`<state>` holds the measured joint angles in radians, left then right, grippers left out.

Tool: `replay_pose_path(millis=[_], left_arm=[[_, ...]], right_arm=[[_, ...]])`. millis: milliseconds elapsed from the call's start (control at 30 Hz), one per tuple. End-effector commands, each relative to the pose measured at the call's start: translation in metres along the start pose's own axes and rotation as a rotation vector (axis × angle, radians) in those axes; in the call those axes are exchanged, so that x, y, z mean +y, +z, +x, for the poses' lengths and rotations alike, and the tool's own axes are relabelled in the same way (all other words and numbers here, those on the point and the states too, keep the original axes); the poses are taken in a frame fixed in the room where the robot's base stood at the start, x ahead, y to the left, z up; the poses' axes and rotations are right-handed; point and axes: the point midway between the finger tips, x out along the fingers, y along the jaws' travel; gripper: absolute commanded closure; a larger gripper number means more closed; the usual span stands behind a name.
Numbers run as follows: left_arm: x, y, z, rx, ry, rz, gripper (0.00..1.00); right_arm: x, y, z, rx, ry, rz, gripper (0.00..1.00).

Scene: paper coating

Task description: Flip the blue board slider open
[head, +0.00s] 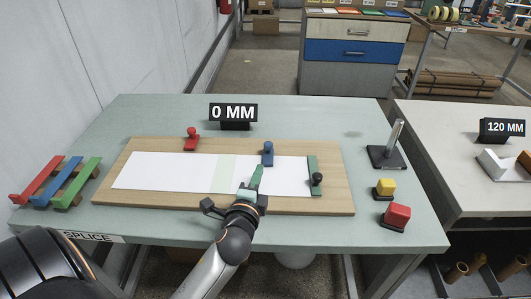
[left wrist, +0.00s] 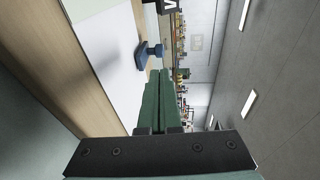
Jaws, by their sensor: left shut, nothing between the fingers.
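The blue board slider (head: 268,153) is a small blue block with an upright knob. It sits at the far edge of the white paper (head: 165,172) on the wooden board (head: 130,193). My left gripper (head: 259,169) has green fingers, shut and empty, over the paper just on the near side of the blue slider. In the left wrist view the shut fingertips (left wrist: 158,72) point just beside the blue slider (left wrist: 147,54); I cannot tell whether they touch it. My right gripper is not in view.
A red slider (head: 191,141) sits at the board's far left and a green slider (head: 315,177) crosses its right end. Red, blue and green bars lie at the table's left. Yellow (head: 384,187) and red (head: 397,214) buttons and a metal post (head: 394,140) stand at the right.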

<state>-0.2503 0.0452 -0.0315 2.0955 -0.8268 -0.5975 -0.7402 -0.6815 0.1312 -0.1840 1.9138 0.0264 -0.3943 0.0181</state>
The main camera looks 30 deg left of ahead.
Motion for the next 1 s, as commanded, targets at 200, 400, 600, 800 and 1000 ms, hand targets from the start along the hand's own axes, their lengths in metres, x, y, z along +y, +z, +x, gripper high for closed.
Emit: replay_pose_path(millis=[200, 400, 600, 800, 1000], left_arm=[[-0.002, 0.000, 0.047, 0.000, -0.003, 0.001, 1.00], [-0.001, 0.000, 0.077, 0.000, -0.002, 0.000, 1.00], [0.000, 0.000, 0.090, 0.000, -0.001, 0.000, 1.00], [0.000, 0.000, 0.091, 0.000, 0.000, -0.001, 1.00], [0.000, 0.000, 0.092, 0.000, -0.001, 0.000, 1.00]], right_arm=[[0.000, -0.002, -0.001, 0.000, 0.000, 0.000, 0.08], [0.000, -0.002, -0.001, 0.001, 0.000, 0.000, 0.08], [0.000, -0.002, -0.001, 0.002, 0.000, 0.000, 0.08], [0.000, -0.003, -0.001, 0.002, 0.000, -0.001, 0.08], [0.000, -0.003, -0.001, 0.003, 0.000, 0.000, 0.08]])
